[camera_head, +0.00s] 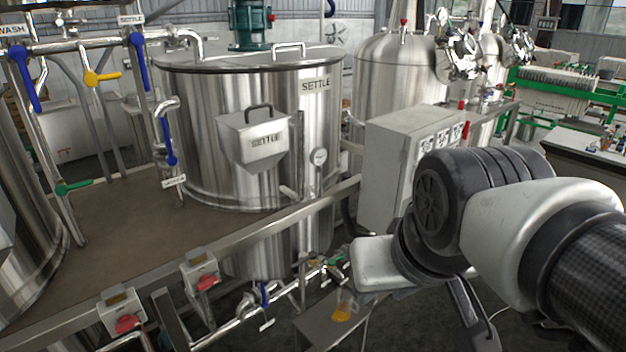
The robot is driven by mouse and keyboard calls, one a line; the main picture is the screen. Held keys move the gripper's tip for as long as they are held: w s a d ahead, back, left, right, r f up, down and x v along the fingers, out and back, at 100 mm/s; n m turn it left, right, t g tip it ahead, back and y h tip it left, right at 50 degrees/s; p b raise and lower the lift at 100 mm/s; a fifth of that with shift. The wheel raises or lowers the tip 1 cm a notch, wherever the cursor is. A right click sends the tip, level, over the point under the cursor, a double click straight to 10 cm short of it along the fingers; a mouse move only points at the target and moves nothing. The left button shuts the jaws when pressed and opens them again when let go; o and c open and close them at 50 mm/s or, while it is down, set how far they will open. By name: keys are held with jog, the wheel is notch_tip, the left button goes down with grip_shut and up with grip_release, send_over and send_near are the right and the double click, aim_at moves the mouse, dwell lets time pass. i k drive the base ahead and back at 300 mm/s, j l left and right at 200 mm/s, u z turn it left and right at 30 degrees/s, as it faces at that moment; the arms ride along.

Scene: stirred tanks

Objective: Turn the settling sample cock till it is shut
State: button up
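The SETTLE tank (318,120) is a steel vessel in the middle of the view. Below its deck, a small cock with a green handle (337,261) sits at the right end of the low pipework. A clear beaker with amber liquid (343,307) stands below it; I take this cock for the settling sample cock. Its handle angle is too small to read. My gripper (374,264) shows as a pale block at the end of my arm, just right of the cock. Its fingers cannot be made out, and I cannot tell whether it touches the handle.
The beaker stands on a small metal table (312,327). A blue-handled valve (264,293) is on the pipe to the left. Red-button boxes (203,274) line the deck's front rail (250,240). A grey control cabinet (400,155) stands behind my arm.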

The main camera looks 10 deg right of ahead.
aim_at(340, 258)
jog(key=z, duration=0.15)
jog(key=i+z, duration=0.1)
jog(key=i, duration=0.4)
jog(key=i+j+z, duration=0.1)
jog(key=i, duration=0.4)
jog(key=j, duration=0.1)
